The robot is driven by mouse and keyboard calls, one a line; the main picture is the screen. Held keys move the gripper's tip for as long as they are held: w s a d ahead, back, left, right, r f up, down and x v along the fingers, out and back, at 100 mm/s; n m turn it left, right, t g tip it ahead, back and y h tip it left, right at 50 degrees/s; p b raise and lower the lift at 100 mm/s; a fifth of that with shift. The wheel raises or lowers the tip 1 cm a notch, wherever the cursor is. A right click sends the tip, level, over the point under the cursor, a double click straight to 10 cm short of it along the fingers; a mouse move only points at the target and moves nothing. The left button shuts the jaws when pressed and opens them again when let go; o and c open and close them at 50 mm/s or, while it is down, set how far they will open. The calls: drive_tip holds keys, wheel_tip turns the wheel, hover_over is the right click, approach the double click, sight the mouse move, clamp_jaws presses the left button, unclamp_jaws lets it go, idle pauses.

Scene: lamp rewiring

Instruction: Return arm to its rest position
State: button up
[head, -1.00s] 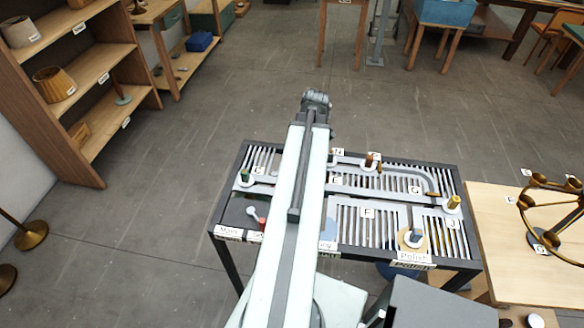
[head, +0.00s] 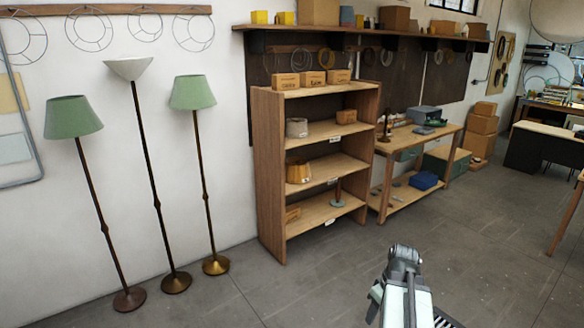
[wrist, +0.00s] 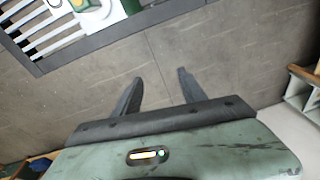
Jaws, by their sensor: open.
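My arm (head: 404,292) rises at the lower right of the head view, with its grey joint uppermost. My gripper (wrist: 161,84) shows in the wrist view with its two dark fingers apart. Nothing is between the fingers; bare grey floor shows behind them. I cannot clearly make out the fingers in the head view. Only a small piece of slatted surface (head: 445,318) shows beside my arm in the head view.
Three floor lamps (head: 150,185) stand by the wall at left. A wooden shelf unit (head: 268,170) and a workbench (head: 432,140) stand behind my arm. Open grey floor (head: 310,285) lies between them and my arm. Wooden shelving (wrist: 306,92) shows at the wrist view's right edge.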

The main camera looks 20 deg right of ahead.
drive_tip(key=w+a, duration=0.3)
drive_tip(key=a, duration=0.8)
drive_tip(key=w+a+m+h, duration=0.1)
drive_tip(key=w+a, duration=0.3)
drive_tip(key=a, duration=0.7)
drive_tip(key=w+a, duration=0.3)
drive_tip(key=a, duration=0.8)
wheel_tip(320, 180, down, 15)
drive_tip(key=s+g+b, duration=0.1)
drive_tip(key=s+b, duration=0.1)
drive_tip(key=b, duration=1.2)
drive_tip(key=shift+d+b, duration=0.35)
drive_tip(key=shift+d, duration=0.05)
